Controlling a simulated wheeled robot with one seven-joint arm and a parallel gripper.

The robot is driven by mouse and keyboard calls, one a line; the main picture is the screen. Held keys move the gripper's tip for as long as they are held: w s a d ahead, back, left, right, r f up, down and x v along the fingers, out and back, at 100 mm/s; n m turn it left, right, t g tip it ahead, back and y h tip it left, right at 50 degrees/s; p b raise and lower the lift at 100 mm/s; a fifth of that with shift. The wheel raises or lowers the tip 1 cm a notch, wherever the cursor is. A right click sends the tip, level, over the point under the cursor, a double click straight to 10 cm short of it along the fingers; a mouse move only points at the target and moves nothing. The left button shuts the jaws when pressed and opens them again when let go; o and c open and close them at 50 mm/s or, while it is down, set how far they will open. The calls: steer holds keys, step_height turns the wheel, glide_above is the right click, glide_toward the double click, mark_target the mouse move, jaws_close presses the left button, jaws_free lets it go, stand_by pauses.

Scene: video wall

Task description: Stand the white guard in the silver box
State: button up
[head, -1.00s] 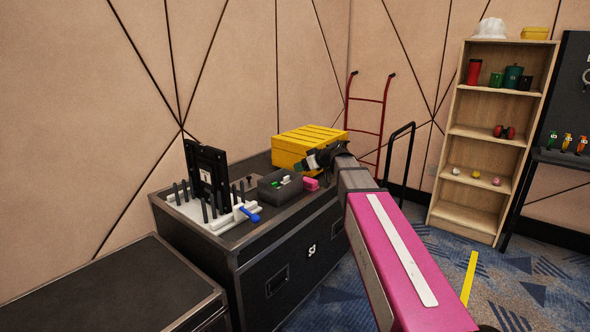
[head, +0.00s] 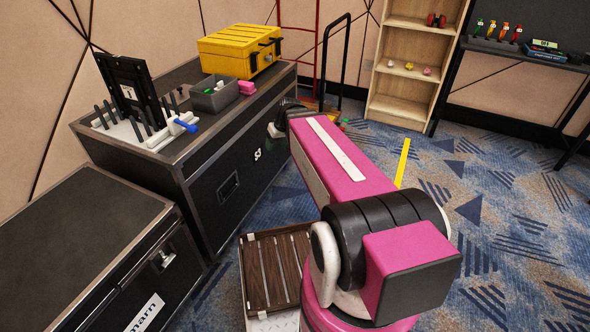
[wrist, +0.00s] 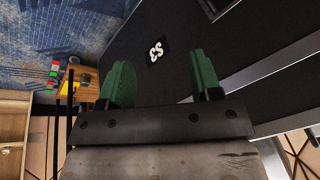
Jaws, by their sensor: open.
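No thing in view can be surely named as the white guard or the silver box. A white piece with a blue handle (head: 176,128) lies by the white rack with black pegs (head: 122,130) on the black case. A small grey open bin (head: 207,103) with small items in it stands further along the case top. My gripper (wrist: 162,62) is open in the wrist view, with nothing between its green fingers. It faces the dark side of the case that bears a white logo. In the head view my own arm mostly hides the gripper.
A lower black case (head: 70,240) stands at front left. A wooden shelf (head: 412,70) stands behind. The carpet on the right is open.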

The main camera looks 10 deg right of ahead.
steer(key=s+d+f+m+g+h, duration=0.2)
steer(key=s+d+f, duration=0.3)
steer(key=s, duration=0.4)
steer(key=shift+s+f+m+h, duration=0.35)
steer(key=shift+f+m+h, duration=0.15)
steer(key=shift+f+m, duration=0.1)
